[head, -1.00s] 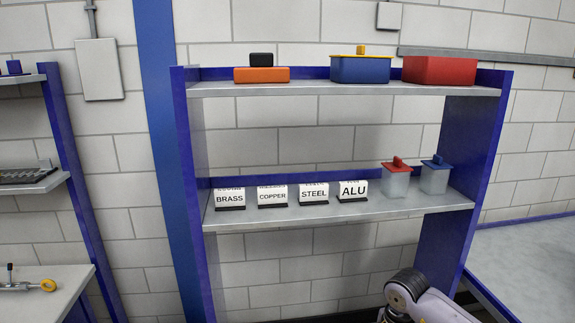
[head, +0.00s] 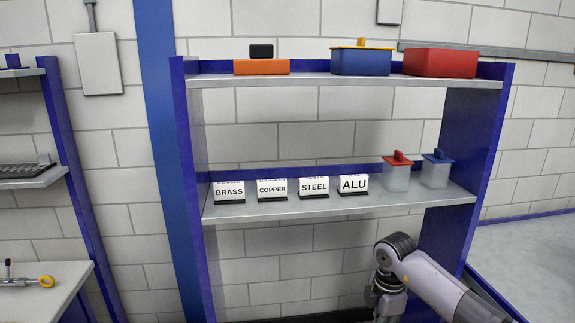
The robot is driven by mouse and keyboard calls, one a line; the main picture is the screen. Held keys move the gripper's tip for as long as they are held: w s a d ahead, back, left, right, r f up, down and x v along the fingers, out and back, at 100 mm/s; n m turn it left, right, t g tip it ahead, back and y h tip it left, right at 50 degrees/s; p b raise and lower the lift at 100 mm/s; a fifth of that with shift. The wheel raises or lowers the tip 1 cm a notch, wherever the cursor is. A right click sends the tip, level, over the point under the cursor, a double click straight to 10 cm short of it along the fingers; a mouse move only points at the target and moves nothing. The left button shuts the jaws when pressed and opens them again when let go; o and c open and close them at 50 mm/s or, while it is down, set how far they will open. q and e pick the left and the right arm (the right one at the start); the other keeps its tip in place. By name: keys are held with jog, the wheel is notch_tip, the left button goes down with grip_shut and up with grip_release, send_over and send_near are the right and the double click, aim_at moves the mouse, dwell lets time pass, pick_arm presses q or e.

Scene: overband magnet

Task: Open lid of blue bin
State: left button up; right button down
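The blue bin (head: 360,63) stands on the top shelf, right of its middle. My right arm comes in from the lower right, below the middle shelf and well away from the bin. Its gripper is hidden below the picture's bottom edge. My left gripper is not in view.
An orange box (head: 262,67) with a black block is left of the bin; a red bin (head: 440,63) is close on its right. The middle shelf (head: 300,207) holds several metal-name cards and two clear jars, one red-lidded (head: 397,178), one blue-lidded (head: 436,174).

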jog(key=shift+w+r, duration=0.1)
jog(key=shift+w, duration=0.1)
jog(key=shift+w, duration=0.2)
jog(key=c, duration=2.1)
grip_release()
jog(key=shift+w, duration=0.15)
jog(key=shift+c, duration=0.2)
jog(key=o, duration=0.5)
jog(key=shift+o, duration=0.2)
notch_tip(320, 180, up, 8)
jog(key=p, duration=0.5)
jog(key=shift+a, duration=0.15)
